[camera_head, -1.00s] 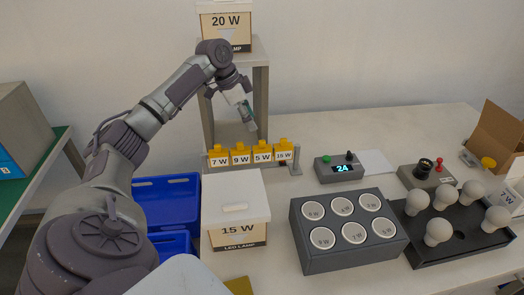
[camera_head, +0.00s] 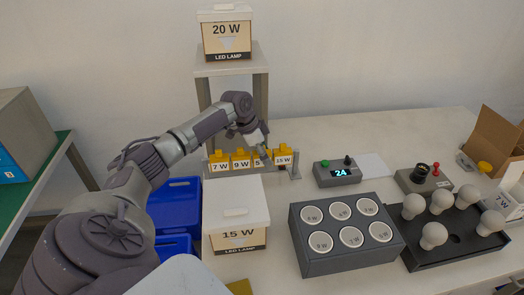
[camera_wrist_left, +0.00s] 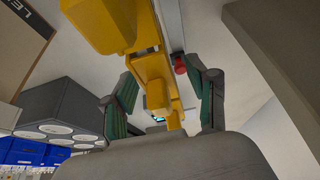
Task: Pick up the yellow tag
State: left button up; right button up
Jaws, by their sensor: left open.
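Several yellow tags with white labels hang in a row on a low grey rack (camera_head: 295,172) in the head view. They read 7 W (camera_head: 219,161), 9 W (camera_head: 240,160), 5 W (camera_head: 258,163) and 15 W (camera_head: 283,156). My left gripper (camera_head: 264,153) is at the row, in front of the 5 W tag and partly covering it. In the left wrist view, its green-padded fingers (camera_wrist_left: 165,100) stand apart on either side of a yellow tag (camera_wrist_left: 157,94). I cannot tell whether they touch it. My right gripper is not in view.
A 15 W lamp box (camera_head: 236,214) stands just in front of the rack. A shelf with a 20 W box (camera_head: 227,38) stands behind it. A control box (camera_head: 337,173), a grey socket block (camera_head: 347,235) and a bulb tray (camera_head: 455,247) lie to the right. Blue bins (camera_head: 178,195) sit left.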

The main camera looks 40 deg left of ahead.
pick_arm(q)
jog(key=c, duration=1)
